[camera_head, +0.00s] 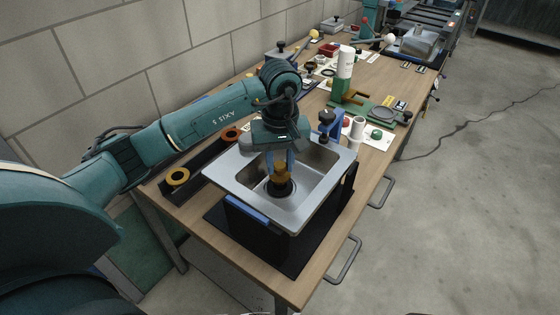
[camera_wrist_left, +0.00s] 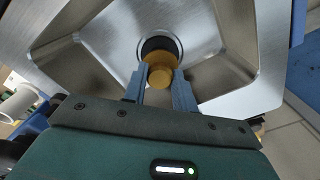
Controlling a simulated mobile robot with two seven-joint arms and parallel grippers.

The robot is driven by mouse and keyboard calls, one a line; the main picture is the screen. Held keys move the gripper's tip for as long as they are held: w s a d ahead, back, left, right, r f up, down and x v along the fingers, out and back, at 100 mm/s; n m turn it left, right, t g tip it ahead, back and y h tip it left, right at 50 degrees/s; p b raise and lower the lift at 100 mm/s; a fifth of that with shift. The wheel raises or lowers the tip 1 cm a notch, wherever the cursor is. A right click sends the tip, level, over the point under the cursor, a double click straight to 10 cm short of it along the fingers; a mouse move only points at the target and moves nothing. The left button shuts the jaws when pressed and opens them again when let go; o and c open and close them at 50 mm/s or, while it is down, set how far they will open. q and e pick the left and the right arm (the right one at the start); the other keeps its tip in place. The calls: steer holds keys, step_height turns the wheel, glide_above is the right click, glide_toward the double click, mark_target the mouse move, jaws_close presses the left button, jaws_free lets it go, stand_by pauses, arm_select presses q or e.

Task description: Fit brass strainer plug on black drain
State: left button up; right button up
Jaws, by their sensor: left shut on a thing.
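My left gripper (camera_head: 279,162) reaches down into the steel sink basin (camera_head: 318,178). It is shut on the brass strainer plug (camera_head: 280,171), whose knob is between the blue fingers. The black drain (camera_head: 279,188) shows as a dark ring on the basin floor just below the plug. In the left wrist view the brass plug (camera_wrist_left: 161,70) sits between the fingertips and overlaps the near part of the black drain (camera_wrist_left: 157,44). I cannot tell whether the plug touches the drain. My right gripper is not in view.
The sink stands on a black mat (camera_head: 292,262) at the near end of the wooden bench. A black rack (camera_head: 190,179) with a brass ring lies left of the sink. A blue faucet-like fixture (camera_head: 328,122) rises at the sink's back right. Several small parts crowd the bench behind.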

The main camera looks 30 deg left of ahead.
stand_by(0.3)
arm_select(q)
steer(key=shift+f+b, duration=0.2)
steer(key=shift+b, duration=0.15)
stand_by(0.4)
steer(key=shift+f, duration=0.2)
steer(key=shift+f+b, duration=0.2)
steer(key=shift+b, duration=0.3)
steer(key=shift+f+b, duration=1.25)
steer(key=o, duration=1.1)
